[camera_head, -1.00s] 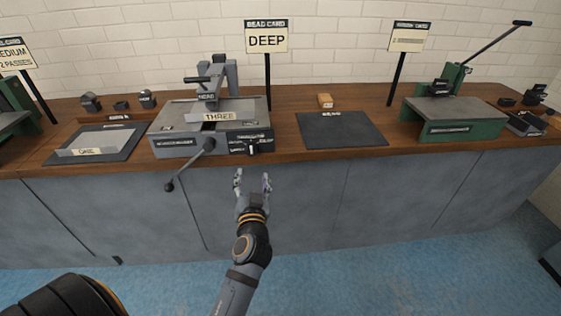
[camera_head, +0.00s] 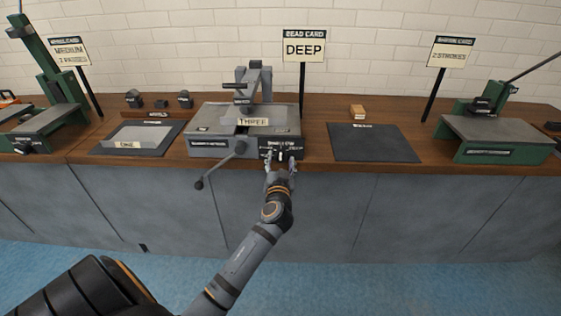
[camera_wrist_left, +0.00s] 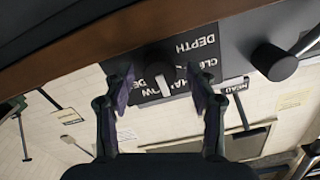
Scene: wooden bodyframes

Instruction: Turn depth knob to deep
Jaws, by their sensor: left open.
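The depth knob (camera_head: 281,153) sits on a black labelled panel at the front right of the grey machine (camera_head: 205,146) in the head view. In the left wrist view the dark knob with a pale pointer bar (camera_wrist_left: 164,78) shows among upside-down lettering, including DEPTH. I cannot tell surely which setting it points to. My left gripper (camera_head: 280,167) is open in front of the panel, its fingers on either side of the knob. The fingers (camera_wrist_left: 163,92) look apart from the knob in the wrist view. My right gripper is not in view.
A bead card reading DEEP (camera_head: 304,48) stands behind the machine. A crank handle (camera_head: 219,165) sticks out left of my gripper. A dark mat (camera_head: 373,143) lies to the right, with a green machine (camera_head: 497,140) beyond. The bench front edge runs below the panel.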

